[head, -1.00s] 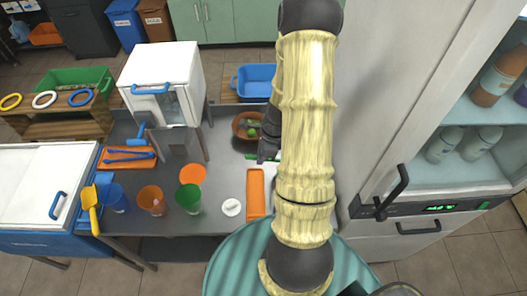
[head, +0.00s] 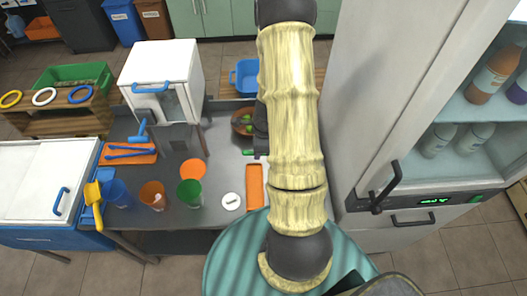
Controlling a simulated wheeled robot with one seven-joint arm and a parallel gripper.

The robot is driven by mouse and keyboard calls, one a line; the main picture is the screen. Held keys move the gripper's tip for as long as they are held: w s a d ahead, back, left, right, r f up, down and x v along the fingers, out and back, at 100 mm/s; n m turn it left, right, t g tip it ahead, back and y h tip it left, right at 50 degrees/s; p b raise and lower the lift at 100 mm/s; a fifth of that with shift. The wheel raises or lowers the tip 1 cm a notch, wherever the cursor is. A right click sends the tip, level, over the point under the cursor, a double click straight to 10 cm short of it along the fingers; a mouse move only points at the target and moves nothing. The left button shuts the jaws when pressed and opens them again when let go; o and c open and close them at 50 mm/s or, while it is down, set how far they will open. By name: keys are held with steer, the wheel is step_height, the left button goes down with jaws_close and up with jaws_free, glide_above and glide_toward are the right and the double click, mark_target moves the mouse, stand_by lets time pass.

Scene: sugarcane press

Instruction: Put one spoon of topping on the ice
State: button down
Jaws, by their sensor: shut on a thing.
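My gripper (head: 261,131) is a dark shape at the far end of my arm, beside the brown bowl, and the arm covers most of it. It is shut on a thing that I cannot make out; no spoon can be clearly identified. An orange cup (head: 152,197) with something whitish inside, possibly ice, stands near the counter's front. A blue cup (head: 118,194) and a green cup (head: 189,194) stand on either side of it. The brown bowl (head: 240,121) holds green items and is partly hidden. I cannot tell which container holds the topping.
A small green object (head: 249,152) lies near my gripper. An orange tray (head: 255,185), a white disc (head: 231,201) and an orange disc (head: 193,169) are on the grey counter. A white box machine (head: 163,75) stands behind. The fridge (head: 425,195) is close on the right.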

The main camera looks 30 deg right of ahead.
steer(key=w+a+f+n+g+h+b, duration=0.1)
steer(key=w+a+f+n+b, duration=0.1)
steer(key=w+a+f+n, duration=0.2)
steer(key=w+a+f+n+g+h+b, duration=0.1)
steer(key=w+a+f+n, duration=0.3)
steer(key=a+n, duration=0.6)
steer(key=f+n+g+b, duration=0.1)
steer(key=n, duration=0.9)
steer(key=shift+f, duration=0.4)
